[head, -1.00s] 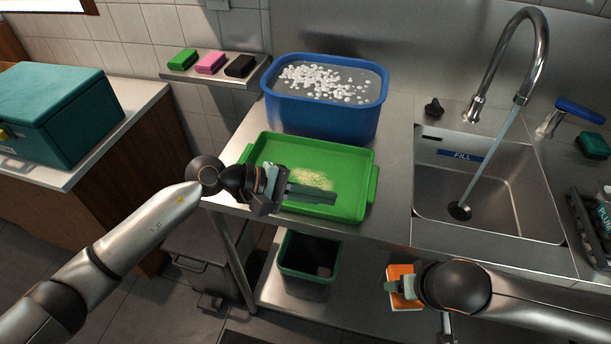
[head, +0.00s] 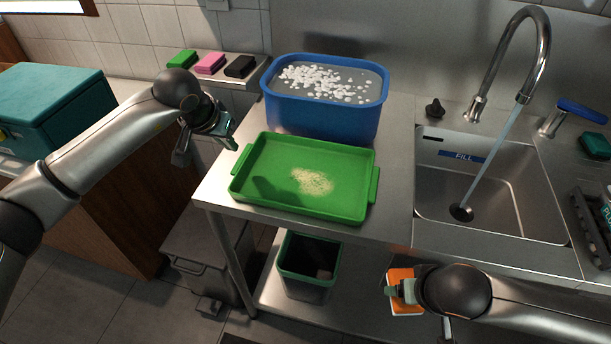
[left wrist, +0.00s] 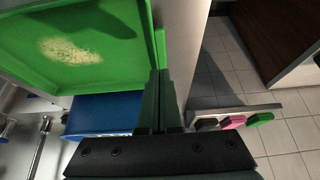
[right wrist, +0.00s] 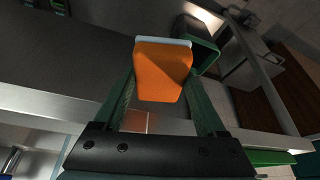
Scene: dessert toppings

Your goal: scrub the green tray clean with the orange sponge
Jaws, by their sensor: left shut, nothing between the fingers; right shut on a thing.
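The green tray (head: 275,207) lies on the steel counter in front of the blue tub, with a pale crumbly patch (head: 312,181) near its middle. In the left wrist view the tray (left wrist: 115,50) and patch (left wrist: 70,50) show at upper left. My left gripper (head: 207,150) is shut and empty, above and left of the tray's left edge. My right gripper (head: 392,291) is shut on the orange sponge (head: 404,292), in front of the counter's edge and below the tray and sink. In the right wrist view the sponge (right wrist: 162,72) sits between both fingers, its pale edge outward.
A blue tub (head: 322,115) with suds stands behind the tray. The sink (head: 490,190) with running tap (head: 540,50) is at right. Green, pink and black sponges (head: 210,63) sit on a wall shelf. A bin (head: 308,262) stands below; a teal box (head: 55,110) is at left.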

